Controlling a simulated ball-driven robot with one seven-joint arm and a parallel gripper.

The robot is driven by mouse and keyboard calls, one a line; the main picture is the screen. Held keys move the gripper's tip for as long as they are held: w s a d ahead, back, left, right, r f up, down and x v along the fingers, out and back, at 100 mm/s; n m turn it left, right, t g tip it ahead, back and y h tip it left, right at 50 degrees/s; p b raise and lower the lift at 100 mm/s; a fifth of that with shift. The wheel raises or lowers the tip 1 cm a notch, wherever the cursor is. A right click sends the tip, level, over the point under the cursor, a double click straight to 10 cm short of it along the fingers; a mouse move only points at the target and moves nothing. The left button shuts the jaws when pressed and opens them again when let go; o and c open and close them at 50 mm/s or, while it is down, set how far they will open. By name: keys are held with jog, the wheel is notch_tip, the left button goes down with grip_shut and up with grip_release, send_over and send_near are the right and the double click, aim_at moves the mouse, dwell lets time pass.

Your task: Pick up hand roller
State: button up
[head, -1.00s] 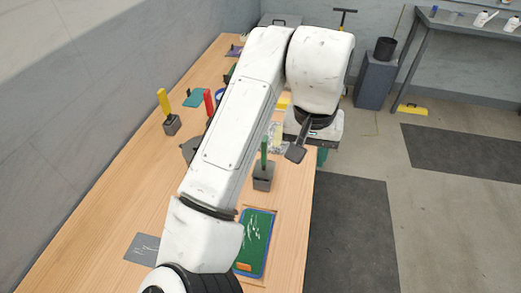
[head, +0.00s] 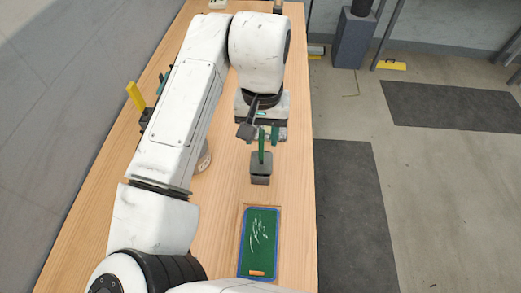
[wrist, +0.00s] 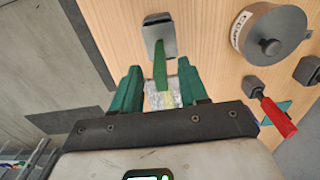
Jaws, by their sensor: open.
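A green-handled tool (head: 261,150) stands upright in a grey block (head: 261,173) on the wooden bench; I cannot make out a roller head on it. My gripper (head: 265,134) is just beyond it in the head view, pointing down. In the wrist view my gripper (wrist: 160,84) is open, its two green fingers apart. The green handle (wrist: 160,66) shows between the fingers, with no visible contact. A red-handled tool (wrist: 278,118) is at the right there. A yellow-handled tool (head: 136,95) stands at the left in the head view, its base partly hidden by my arm.
A green board with a blue rim (head: 246,231) lies near the bench's front right edge. A round grey tin (wrist: 273,32) stands beside the green-handled tool. Bare bench (head: 288,215) is at the right edge.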

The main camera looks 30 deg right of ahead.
aim_at(261, 147)
jog(key=shift+w+f+p, duration=0.1)
jog(key=shift+f+p, duration=0.65)
jog(key=shift+f, duration=1.9)
jog(key=shift+c, duration=0.4)
grip_shut()
